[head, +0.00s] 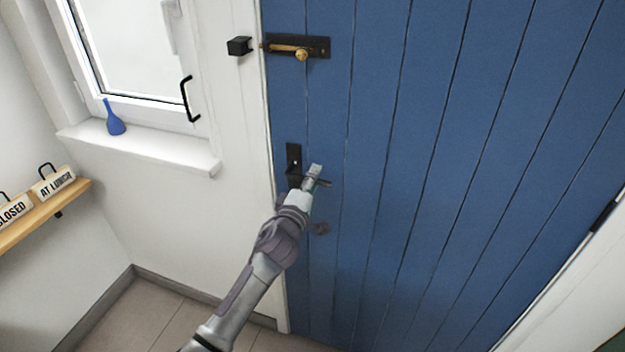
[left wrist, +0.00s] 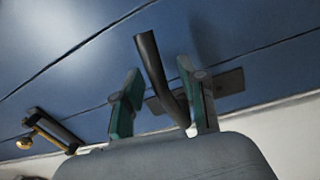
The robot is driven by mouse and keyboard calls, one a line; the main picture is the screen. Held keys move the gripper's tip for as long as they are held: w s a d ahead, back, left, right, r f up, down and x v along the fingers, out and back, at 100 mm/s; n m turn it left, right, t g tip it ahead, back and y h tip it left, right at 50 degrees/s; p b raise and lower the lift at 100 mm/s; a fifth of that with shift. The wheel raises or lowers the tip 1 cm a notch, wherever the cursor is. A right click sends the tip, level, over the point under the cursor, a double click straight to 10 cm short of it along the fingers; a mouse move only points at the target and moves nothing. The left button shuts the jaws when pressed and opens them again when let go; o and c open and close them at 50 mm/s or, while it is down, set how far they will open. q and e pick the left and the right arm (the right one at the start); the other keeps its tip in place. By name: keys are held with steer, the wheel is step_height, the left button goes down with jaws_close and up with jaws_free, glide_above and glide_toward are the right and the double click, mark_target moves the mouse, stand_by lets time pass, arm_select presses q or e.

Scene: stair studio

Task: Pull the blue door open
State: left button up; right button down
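The blue door (head: 430,150) fills the right of the head view and looks closed against its white frame. Its black lever handle (head: 294,158) sits near the left edge. My left gripper (head: 316,177) is at this handle. In the left wrist view, the black lever (left wrist: 153,68) passes between the two open green-padded fingers, nearer the right finger. I cannot tell whether it touches that finger. Above the handle is a bolt with a brass knob (head: 301,54); a gap shows between its plate and the black keeper (head: 239,46) on the frame. My right gripper is not in view.
A wooden shelf (head: 45,215) with signs is at far left. A hinge (head: 603,215) shows at the door's right edge. The tiled floor below looks clear.

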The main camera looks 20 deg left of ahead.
arm_select(q)
jaws_close()
steer(key=shift+f, duration=0.1)
steer(key=shift+a+f+m+h+b, duration=0.1)
steer(key=shift+a+f+m+b, duration=0.15)
steer(key=shift+f+m, duration=0.75)
steer(key=shift+a+f+m+h+b, duration=0.1)
steer(key=shift+a+f+m+b, duration=0.2)
steer(key=shift+m, duration=1.45)
steer(key=shift+a+f+m+h+b, duration=0.15)
steer(key=shift+f+m, duration=0.55)
steer(key=shift+m, duration=0.65)
